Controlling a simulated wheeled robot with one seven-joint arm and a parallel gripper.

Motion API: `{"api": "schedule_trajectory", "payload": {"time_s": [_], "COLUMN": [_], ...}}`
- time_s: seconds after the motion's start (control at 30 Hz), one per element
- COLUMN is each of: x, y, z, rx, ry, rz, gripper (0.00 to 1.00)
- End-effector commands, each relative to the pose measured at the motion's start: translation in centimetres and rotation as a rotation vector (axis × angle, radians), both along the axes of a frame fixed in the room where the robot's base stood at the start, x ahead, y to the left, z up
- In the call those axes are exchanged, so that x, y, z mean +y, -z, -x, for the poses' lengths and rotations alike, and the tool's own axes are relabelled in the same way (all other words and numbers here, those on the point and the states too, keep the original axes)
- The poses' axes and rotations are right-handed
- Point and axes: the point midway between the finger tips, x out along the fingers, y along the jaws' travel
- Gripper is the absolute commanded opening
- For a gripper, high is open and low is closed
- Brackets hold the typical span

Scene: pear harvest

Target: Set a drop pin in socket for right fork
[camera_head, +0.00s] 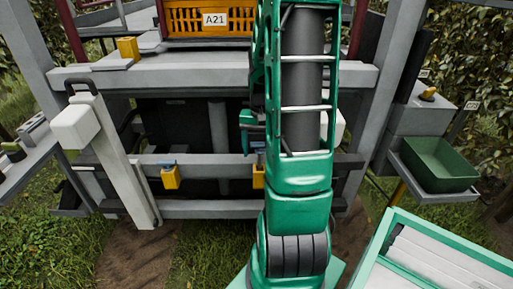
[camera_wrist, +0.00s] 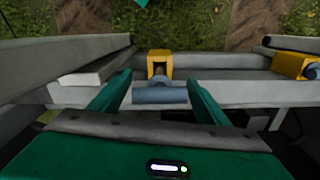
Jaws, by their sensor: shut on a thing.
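My gripper (camera_wrist: 159,80) is shut on a blue-grey cylindrical drop pin (camera_wrist: 160,95), which lies crosswise between the two green fingers in the wrist view. A yellow socket (camera_wrist: 158,63) is on the rail just beyond the pin; the pin overlaps its near edge, and I cannot tell whether they touch. This socket also shows in the head view (camera_head: 258,178), partly hidden by my arm. A second yellow socket (camera_wrist: 290,65) is at the right of the wrist view, with a blue-grey pin (camera_wrist: 313,71) at it. In the head view this second socket (camera_head: 170,178) is on the left.
Grey rails (camera_head: 215,208) and uprights frame the dark bay. A white-headed lever (camera_head: 75,127) leans at the left. An orange crate marked A21 (camera_head: 185,22) sits above. A green bin (camera_head: 438,165) and a teal-edged box (camera_head: 440,250) are at the right.

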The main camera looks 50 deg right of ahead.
Motion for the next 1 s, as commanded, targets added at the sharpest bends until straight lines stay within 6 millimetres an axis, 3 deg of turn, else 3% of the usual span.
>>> {"api": "schedule_trajectory", "payload": {"time_s": [1.0], "x": [0.1], "y": [5.9], "z": [-0.1], "rx": [0.001], "ry": [-0.001], "rz": [-0.001], "gripper": [0.45]}}
